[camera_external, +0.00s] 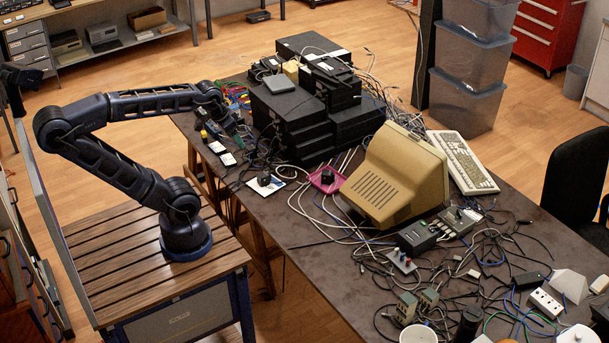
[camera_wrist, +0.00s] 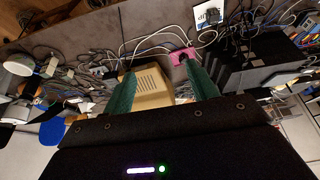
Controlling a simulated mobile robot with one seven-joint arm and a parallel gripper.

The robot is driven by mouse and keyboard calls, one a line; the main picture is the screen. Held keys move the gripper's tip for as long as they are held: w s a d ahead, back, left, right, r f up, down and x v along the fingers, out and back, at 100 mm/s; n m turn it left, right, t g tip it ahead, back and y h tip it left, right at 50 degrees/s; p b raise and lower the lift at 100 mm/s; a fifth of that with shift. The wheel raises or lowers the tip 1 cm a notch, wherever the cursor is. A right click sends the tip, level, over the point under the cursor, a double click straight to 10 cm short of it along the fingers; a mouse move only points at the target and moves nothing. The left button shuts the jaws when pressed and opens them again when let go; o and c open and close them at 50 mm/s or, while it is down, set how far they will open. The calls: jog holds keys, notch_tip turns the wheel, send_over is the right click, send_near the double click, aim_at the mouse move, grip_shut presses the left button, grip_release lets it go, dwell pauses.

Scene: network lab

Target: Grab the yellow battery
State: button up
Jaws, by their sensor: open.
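A small yellow item (camera_external: 200,124), possibly the yellow battery, is near the left edge of the long table; it is too small to be sure. My gripper (camera_external: 237,138) is over the table just right of it, beside the black boxes. In the wrist view, my gripper's two green fingers (camera_wrist: 158,68) are spread apart with nothing held between them. The beige monitor and a pink tray appear beyond the fingers there. I cannot make out a yellow battery in the wrist view.
Stacked black boxes (camera_external: 290,115) stand close to my gripper. The beige monitor (camera_external: 395,175), pink tray (camera_external: 327,188) and white keyboard (camera_external: 462,162) are farther right. Cables and small devices clutter the table's right end. A bare strip of table (camera_external: 290,225) lies along the front edge.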

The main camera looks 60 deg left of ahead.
jog(key=shift+c, duration=1.2)
